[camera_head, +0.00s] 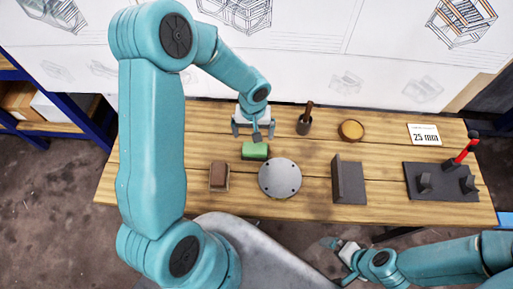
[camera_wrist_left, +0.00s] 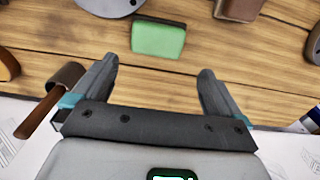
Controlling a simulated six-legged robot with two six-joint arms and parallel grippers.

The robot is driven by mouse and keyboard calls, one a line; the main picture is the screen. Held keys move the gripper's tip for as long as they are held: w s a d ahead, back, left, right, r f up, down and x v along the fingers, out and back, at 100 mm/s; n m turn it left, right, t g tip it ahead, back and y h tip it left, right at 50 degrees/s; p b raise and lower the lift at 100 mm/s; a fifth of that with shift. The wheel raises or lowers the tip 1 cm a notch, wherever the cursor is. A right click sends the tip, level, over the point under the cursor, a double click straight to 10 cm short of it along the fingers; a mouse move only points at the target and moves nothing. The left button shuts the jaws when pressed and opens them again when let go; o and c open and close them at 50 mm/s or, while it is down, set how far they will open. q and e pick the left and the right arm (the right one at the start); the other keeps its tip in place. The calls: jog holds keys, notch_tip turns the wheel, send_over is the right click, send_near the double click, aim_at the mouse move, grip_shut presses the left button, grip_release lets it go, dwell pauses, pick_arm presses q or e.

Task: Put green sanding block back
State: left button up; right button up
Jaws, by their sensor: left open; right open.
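The green sanding block (camera_head: 255,150) lies on the wooden table, just behind the round grey disc. It also shows in the left wrist view (camera_wrist_left: 158,39), ahead of the fingers and between their lines. My left gripper (camera_head: 254,131) is open and empty, just behind the block on the far side, apart from it. Its two fingers are spread in the left wrist view (camera_wrist_left: 157,70). A brown block-like piece (camera_head: 219,176) stands left of the disc. My right gripper (camera_head: 340,258) is open and empty, in front of the table's near edge.
The grey disc (camera_head: 280,178) lies mid-table. A dark cup with a wooden handle (camera_head: 304,125) and a round yellow-filled dish (camera_head: 351,130) stand at the back. A grey angle plate (camera_head: 348,182), a dark fixture with a red handle (camera_head: 440,182) and a "25 mm" card (camera_head: 424,134) are right.

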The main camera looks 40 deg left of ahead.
aim_at(255, 148)
pick_arm(q)
notch_tip(255, 148, down, 3)
jog(key=shift+d+f, duration=0.2)
jog(key=shift+f, duration=0.35)
notch_tip(255, 148, down, 4)
jog(key=shift+s+p, duration=0.1)
jog(key=shift+p, duration=0.3)
jog(key=shift+d+f, duration=0.1)
jog(key=shift+f, duration=0.3)
jog(key=shift+c, duration=0.3)
jog(key=c, duration=0.8)
